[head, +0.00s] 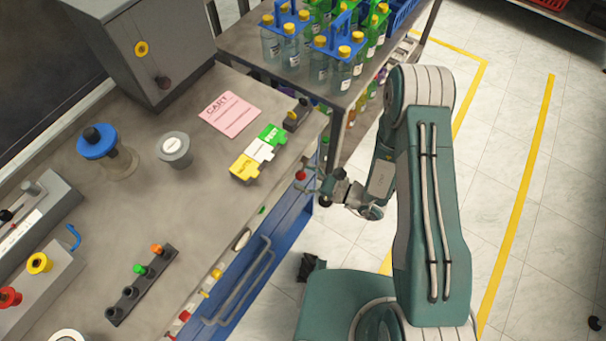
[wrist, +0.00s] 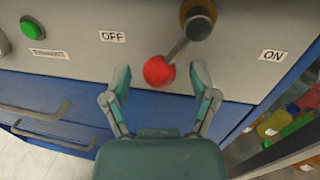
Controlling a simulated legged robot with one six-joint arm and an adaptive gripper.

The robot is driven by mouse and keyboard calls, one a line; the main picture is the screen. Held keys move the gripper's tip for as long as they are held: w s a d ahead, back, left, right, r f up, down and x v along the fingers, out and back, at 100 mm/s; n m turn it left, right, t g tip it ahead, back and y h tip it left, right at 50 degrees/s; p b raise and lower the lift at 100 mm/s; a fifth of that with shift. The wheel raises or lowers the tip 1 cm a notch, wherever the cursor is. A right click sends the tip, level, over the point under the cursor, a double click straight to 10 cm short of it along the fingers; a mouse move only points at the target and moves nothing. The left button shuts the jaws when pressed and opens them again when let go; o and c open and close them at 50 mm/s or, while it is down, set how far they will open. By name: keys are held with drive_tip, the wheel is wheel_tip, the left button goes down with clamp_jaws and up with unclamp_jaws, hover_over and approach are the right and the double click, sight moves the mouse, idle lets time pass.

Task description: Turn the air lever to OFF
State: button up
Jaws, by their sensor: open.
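The air lever is a dark grey arm (wrist: 179,50) with a red ball knob (wrist: 158,70), on a round pivot (wrist: 198,18) in the grey front panel. It slants down and left from the pivot. The ball lies between the OFF label (wrist: 112,36) and the ON label (wrist: 272,55), nearer OFF. My gripper (wrist: 161,75) is open, with one fingertip to each side of the ball in the wrist view; I cannot tell whether either touches it. In the head view my gripper (head: 316,181) is at the bench edge beside the red knob (head: 300,175).
A green button (wrist: 30,27) is on the panel at left. Blue drawers (wrist: 50,105) with handles lie below. A cart (head: 345,97) with bottles stands behind the gripper. Yellow, white and green tags (head: 259,153) lie on the bench near its edge.

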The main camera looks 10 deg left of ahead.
drive_tip(key=shift+a, duration=0.2)
drive_tip(key=shift+c, duration=0.3)
clamp_jaws()
drive_tip(key=shift+s+a+r+m+y, duration=0.15)
drive_tip(key=shift+s+r+m, duration=0.1)
drive_tip(key=shift+m, duration=0.6)
drive_tip(key=shift+s+r+m+y, duration=0.15)
drive_tip(key=shift+s+r+m, duration=0.1)
drive_tip(key=shift+m, duration=0.6)
drive_tip(key=shift+w, duration=0.1)
drive_tip(key=shift+o, duration=0.3)
unclamp_jaws()
